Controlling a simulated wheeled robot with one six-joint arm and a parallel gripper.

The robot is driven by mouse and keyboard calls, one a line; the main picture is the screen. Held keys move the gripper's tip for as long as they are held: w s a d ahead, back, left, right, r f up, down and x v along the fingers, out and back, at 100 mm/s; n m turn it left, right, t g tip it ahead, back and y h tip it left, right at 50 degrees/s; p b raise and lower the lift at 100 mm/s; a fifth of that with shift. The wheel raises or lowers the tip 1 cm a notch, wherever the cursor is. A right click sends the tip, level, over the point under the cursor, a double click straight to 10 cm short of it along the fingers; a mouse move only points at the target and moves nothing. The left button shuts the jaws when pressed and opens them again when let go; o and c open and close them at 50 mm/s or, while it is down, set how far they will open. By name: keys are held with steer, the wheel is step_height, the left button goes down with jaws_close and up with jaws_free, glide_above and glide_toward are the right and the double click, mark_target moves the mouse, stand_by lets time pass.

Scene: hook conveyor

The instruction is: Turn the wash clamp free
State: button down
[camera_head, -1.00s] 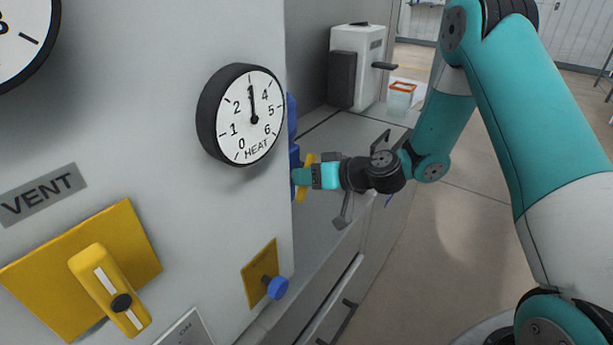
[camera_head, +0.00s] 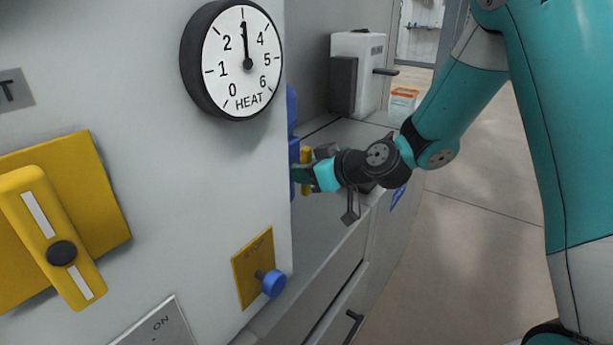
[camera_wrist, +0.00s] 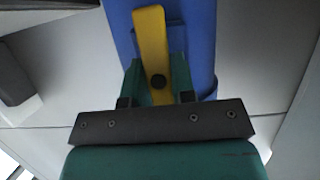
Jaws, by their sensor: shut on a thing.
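The wash clamp shows as a yellow handle (camera_wrist: 151,38) with a dark round pivot, set on a tall blue part (camera_wrist: 196,30) in the wrist view. The handle stands nearly upright there, tilted slightly. My gripper (camera_wrist: 157,78) is shut on the yellow handle, with one green finger on each side near the pivot. In the head view my gripper (camera_head: 304,176) reaches in from the right at the panel's edge. There the yellow handle (camera_head: 306,156) shows only partly, and the panel and my gripper hide the rest.
A HEAT dial (camera_head: 232,60), a blue knob (camera_head: 274,283) on a yellow plate and a large yellow lever (camera_head: 45,225) are on the near panel. A white box (camera_head: 357,72) with a dark handle stands behind. The floor at right is clear.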

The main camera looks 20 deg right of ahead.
steer(key=c, duration=1)
jaws_free()
steer(key=shift+o, duration=0.2)
steer(key=b+v, duration=0.5)
steer(key=v, duration=1.2)
steer(key=shift+s+r, duration=0.2)
